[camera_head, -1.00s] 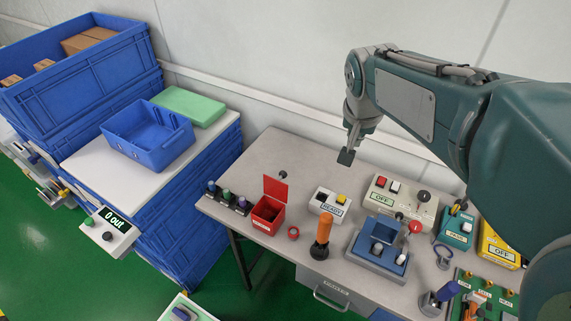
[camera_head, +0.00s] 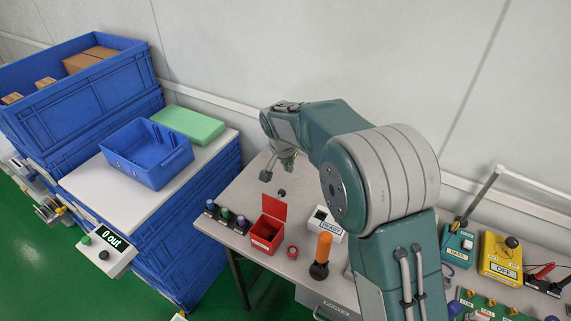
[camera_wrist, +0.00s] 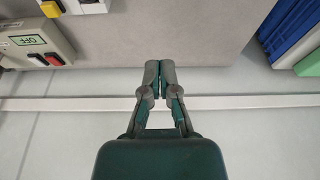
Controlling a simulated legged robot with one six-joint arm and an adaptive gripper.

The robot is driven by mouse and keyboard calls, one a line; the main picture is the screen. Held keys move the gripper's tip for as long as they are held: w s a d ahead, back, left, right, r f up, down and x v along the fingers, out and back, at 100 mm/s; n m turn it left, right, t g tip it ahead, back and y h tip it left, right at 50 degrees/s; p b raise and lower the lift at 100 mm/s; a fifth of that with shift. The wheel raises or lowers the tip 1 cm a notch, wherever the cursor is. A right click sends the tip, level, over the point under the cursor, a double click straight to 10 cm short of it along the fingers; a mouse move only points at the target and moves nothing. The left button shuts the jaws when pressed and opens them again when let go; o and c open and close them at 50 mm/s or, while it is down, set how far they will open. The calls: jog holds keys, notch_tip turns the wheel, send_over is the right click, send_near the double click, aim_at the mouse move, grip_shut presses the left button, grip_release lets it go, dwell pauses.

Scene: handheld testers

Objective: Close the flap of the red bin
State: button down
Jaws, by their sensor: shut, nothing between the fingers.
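The small red bin (camera_head: 266,234) stands on the grey table, with its red flap (camera_head: 273,206) raised upright at its back edge. The flap is open and the dark inside of the bin shows. The bin is not visible in the wrist view.
Knobs (camera_head: 226,215) stand left of the bin. A blue tote (camera_head: 150,158) sits on the white-topped stack at left. Bare table (camera_head: 243,186) lies behind the knobs.

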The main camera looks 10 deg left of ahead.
aim_at(278, 203)
jog(key=shift+s+a+f, duration=0.1)
jog(key=shift+s+f, duration=0.3)
jog(key=shift+f, duration=0.45)
jog(key=shift+s+a+f, duration=0.15)
jog(key=shift+s+f, duration=0.3)
jog(key=shift+f, duration=0.45)
jog(key=shift+s+a+f, duration=0.1)
jog(key=shift+s+f, duration=0.3)
jog(key=shift+f, duration=0.45)
jog(key=shift+a, duration=0.1)
jog(key=shift+s+r+t, duration=0.25)
jog(key=shift+t, duration=0.15)
